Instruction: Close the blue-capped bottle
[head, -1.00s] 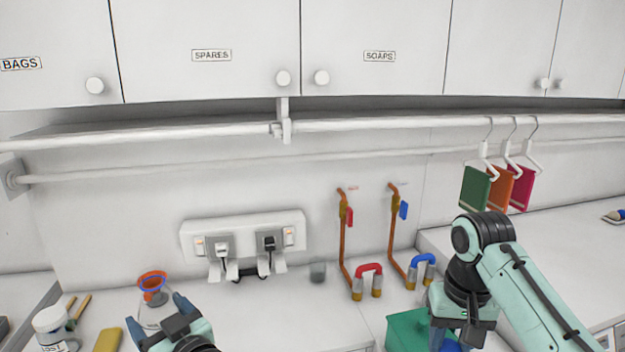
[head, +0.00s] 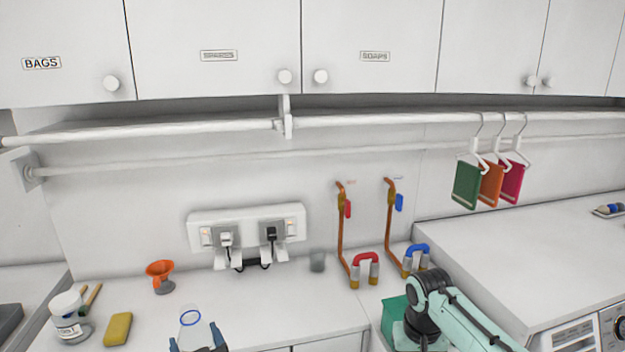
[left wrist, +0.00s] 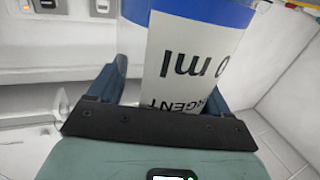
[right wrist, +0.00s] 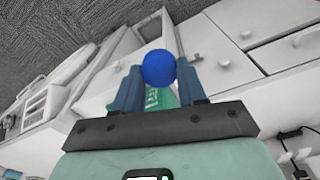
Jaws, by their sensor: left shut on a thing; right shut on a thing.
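The bottle (head: 193,330) is pale and see-through, with a blue ring around its open top. It stands nearly upright at the front of the counter in the head view. My left gripper (head: 198,347) is shut on its lower part. The left wrist view shows the bottle (left wrist: 187,60) between the fingers, with a blue band and black "ml" lettering. In the right wrist view, the round blue cap (right wrist: 158,68) is held between the fingertips of my right gripper (right wrist: 157,75). In the head view my right forearm shows at lower right; its gripper and the cap are out of sight.
A green box (head: 394,312) is beside my right arm. Red and blue-handled taps rise behind.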

